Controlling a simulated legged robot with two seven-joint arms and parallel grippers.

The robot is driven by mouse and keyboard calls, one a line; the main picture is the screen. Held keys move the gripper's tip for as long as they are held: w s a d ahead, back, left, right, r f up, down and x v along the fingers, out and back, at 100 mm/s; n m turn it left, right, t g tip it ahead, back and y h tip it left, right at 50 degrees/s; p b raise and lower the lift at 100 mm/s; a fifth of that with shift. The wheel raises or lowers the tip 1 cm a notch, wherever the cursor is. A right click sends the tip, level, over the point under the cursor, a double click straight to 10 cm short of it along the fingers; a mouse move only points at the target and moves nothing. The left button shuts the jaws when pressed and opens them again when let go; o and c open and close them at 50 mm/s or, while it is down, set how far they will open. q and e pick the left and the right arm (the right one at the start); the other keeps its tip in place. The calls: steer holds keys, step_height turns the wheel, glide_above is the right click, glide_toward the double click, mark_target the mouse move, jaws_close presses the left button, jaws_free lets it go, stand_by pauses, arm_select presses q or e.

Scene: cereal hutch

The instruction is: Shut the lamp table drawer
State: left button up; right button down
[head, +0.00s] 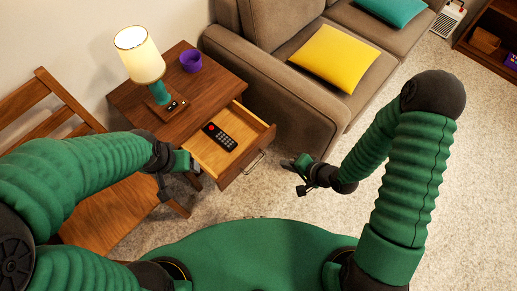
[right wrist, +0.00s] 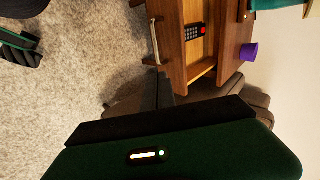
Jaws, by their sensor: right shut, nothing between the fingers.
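The wooden lamp table (head: 207,75) stands by the sofa with its drawer (head: 241,150) pulled out. A black remote (head: 219,136) with a red button lies inside. The metal handle (head: 254,162) is on the drawer's front panel; in the right wrist view the handle (right wrist: 154,42) shows at the upper middle, beside the open drawer with the remote (right wrist: 195,40). My right gripper (head: 298,175) is shut and empty, to the right of the drawer front and apart from it. My left gripper (head: 176,174) is by the drawer's left side; whether it touches is unclear, as is its opening.
A lit lamp (head: 140,58) and a purple cup (head: 191,61) stand on the table top. A wooden chair (head: 120,205) is to the left. A brown sofa (head: 275,95) with a yellow cushion (head: 328,58) is close on the right. The carpet before the drawer is free.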

mark_target(252, 151)
steer(key=shift+m, duration=0.4)
steer(key=w+a+f+b, duration=0.1)
steer(key=w+a+f, duration=0.1)
steer(key=a, duration=0.1)
steer(key=w+a+f+b, duration=0.1)
steer(key=w+a+f, duration=0.1)
steer(key=a, duration=0.1)
steer(key=w+a+f+b, duration=0.1)
steer(key=w+a+f, duration=0.1)
steer(key=w, duration=0.1)
steer(key=shift+w+a+f+b, duration=0.1)
steer(key=shift+a+f+b, duration=0.25)
steer(key=shift+a+b, duration=0.05)
steer(key=shift+w+a+r, duration=0.1)
steer(key=shift+w+a, duration=0.2)
steer(key=shift+a, duration=0.05)
